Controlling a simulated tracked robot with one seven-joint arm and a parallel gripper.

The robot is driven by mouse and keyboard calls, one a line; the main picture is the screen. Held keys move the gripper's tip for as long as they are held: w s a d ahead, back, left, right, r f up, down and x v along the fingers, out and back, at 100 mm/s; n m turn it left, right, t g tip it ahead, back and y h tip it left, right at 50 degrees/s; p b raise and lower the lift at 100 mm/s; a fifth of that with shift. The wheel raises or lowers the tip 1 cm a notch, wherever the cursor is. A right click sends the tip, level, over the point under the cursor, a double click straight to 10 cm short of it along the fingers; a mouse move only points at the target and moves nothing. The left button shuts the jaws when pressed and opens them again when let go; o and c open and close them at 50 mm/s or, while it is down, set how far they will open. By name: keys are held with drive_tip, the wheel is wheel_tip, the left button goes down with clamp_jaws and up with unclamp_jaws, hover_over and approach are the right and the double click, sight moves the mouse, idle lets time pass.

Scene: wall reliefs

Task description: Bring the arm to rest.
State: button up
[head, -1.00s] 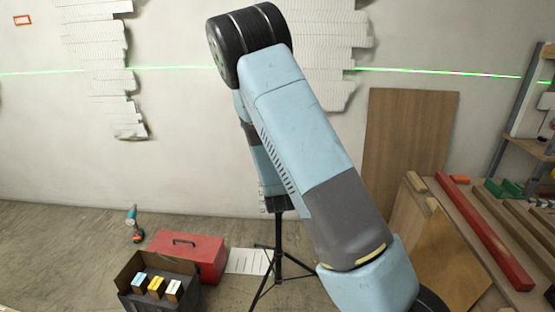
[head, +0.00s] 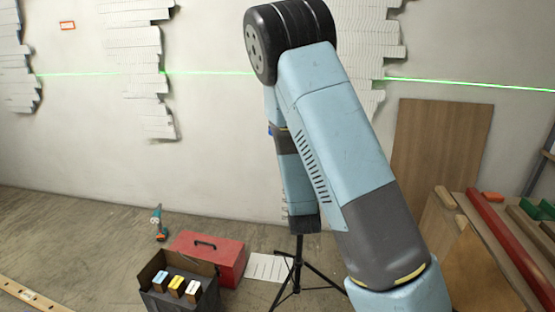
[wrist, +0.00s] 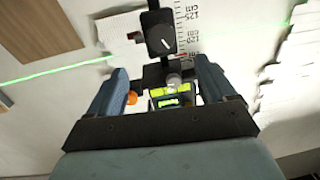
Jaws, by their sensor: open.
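My arm stands raised and bent in the head view, with its elbow high and the forearm hanging down behind the upper link. My gripper is hidden there. In the wrist view my gripper (wrist: 165,82) is open, with one blue-grey finger on each side and nothing clasped. Between the fingers shows a levelling device (wrist: 170,92) with a yellow-green bubble vial, on a dark mount with a black knob and a graduated scale. I cannot tell how far beyond the fingertips it is. In the head view a black tripod (head: 298,270) stands below the forearm.
A red toolbox (head: 222,262), an open dark box (head: 160,296) with several small blocks and a drill (head: 157,222) are on the floor. A workbench with a red bar (head: 510,238) is at right. A wooden panel (head: 440,150) leans on the wall. A green laser line crosses the wall.

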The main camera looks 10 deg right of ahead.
drive_tip(key=s+r+g+y, duration=0.6)
drive_tip(key=s+r, duration=0.4)
drive_tip(key=r, duration=0.5)
drive_tip(key=s+d+r+n+g+h, duration=0.1)
drive_tip(key=s+r+g, duration=0.1)
drive_tip(key=s, duration=1)
drive_tip(key=s+d+r+n+g+h, duration=0.1)
drive_tip(key=s+r, duration=0.4)
drive_tip(key=s, duration=0.7)
drive_tip(key=shift+d+r+n+g, duration=0.3)
drive_tip(key=shift+d+g, duration=0.2)
drive_tip(key=shift+g, duration=0.7)
drive_tip(key=shift+s, duration=0.1)
drive_tip(key=shift+c, duration=0.4)
